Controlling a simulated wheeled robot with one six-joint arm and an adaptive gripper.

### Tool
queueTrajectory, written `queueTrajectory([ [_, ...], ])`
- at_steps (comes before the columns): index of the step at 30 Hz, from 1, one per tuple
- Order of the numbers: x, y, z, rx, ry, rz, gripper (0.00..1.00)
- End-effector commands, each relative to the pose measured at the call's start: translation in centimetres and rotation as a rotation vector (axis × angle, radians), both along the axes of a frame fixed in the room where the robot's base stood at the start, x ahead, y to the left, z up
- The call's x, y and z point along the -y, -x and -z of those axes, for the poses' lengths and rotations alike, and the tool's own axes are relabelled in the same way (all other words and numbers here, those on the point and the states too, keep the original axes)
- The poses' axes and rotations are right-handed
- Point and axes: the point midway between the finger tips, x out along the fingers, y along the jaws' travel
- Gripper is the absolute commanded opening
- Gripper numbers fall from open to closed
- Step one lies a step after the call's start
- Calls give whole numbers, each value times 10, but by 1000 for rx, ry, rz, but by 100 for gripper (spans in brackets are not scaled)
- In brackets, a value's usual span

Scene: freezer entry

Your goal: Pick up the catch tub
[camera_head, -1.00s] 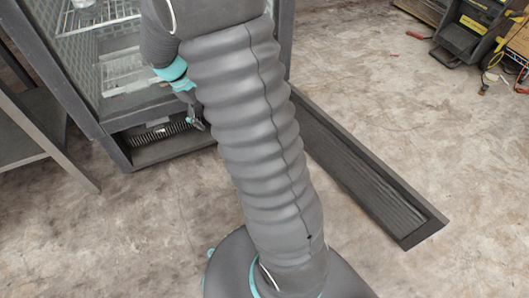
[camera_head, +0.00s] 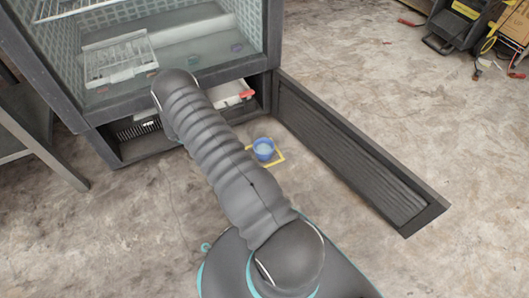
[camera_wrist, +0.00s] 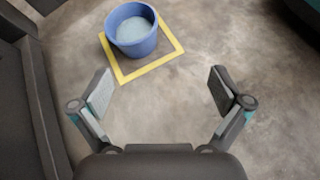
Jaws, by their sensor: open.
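The catch tub (camera_head: 264,149) is a small round blue tub on the floor in front of the freezer. It stands inside a yellow square outline marked on the floor. In the wrist view the tub (camera_wrist: 131,38) is at the upper left, upright, with something pale blue-white inside. My gripper (camera_wrist: 162,88) is open and empty in the wrist view. Its fingers are spread wide, and the tub is beyond the left finger, apart from it. In the head view my gripper is hidden behind my arm.
The freezer (camera_head: 190,68) stands behind the tub, with an open lower bay holding a white part with a red end (camera_head: 246,94). A long dark grille panel (camera_head: 350,150) lies to the right of the tub. A metal table (camera_head: 30,140) is at the left. Bare floor lies in front.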

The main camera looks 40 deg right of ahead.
Motion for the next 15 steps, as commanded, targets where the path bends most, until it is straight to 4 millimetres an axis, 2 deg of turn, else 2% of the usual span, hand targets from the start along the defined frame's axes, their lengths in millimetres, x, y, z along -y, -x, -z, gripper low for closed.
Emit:
queueTrajectory([
  [1, 7, -5, 13, -33, 20, -34, 100],
  [3, 15, -12, 22, -71, 45, -79, 100],
  [8, 26, -21, 34, -123, 84, -137, 100],
  [11, 33, -20, 38, -136, 93, -149, 100],
  [15, 49, -10, 46, -139, 93, -149, 100],
])
